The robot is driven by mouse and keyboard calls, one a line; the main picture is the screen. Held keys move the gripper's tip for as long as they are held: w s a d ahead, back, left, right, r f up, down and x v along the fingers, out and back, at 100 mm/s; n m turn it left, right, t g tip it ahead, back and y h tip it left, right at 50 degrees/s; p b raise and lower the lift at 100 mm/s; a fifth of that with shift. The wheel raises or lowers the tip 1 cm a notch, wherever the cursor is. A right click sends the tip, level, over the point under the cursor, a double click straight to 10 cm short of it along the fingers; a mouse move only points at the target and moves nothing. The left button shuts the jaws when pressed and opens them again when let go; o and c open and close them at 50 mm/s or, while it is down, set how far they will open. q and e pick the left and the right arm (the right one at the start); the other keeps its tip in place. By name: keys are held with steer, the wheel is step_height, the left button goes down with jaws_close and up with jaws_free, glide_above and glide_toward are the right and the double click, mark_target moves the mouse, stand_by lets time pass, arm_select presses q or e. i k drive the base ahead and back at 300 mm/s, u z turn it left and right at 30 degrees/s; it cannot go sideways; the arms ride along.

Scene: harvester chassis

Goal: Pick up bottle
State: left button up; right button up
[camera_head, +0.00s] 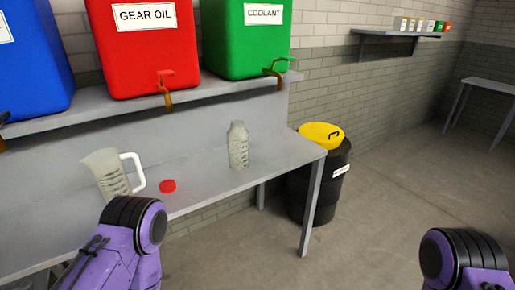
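A clear, ribbed bottle (238,147) stands upright on the grey workbench (220,178), below the green coolant tank. A red cap (167,186) lies on the bench to the left of the bottle. My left arm shows at the lower left, in front of the bench, and my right arm shows at the lower right edge. Both arms are purple with black joints. Neither gripper's fingertips can be seen, and nothing of mine touches the bottle.
A clear jug (107,176) with a white handle stands left of the cap. Blue, red (146,45) and green (246,38) tanks with taps sit on the shelf above. A black drum (318,185) with a yellow lid stands at the bench's right end. Floor is clear at right.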

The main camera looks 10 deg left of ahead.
mark_target(237, 136)
steer(key=z, duration=0.35)
steer(key=i, duration=0.8)
steer(key=u, duration=0.6)
steer(key=i, duration=0.65)
steer(key=u, duration=0.6)
steer(key=k, duration=0.5)
steer(key=z, duration=1.7)
steer(key=k, duration=0.5)
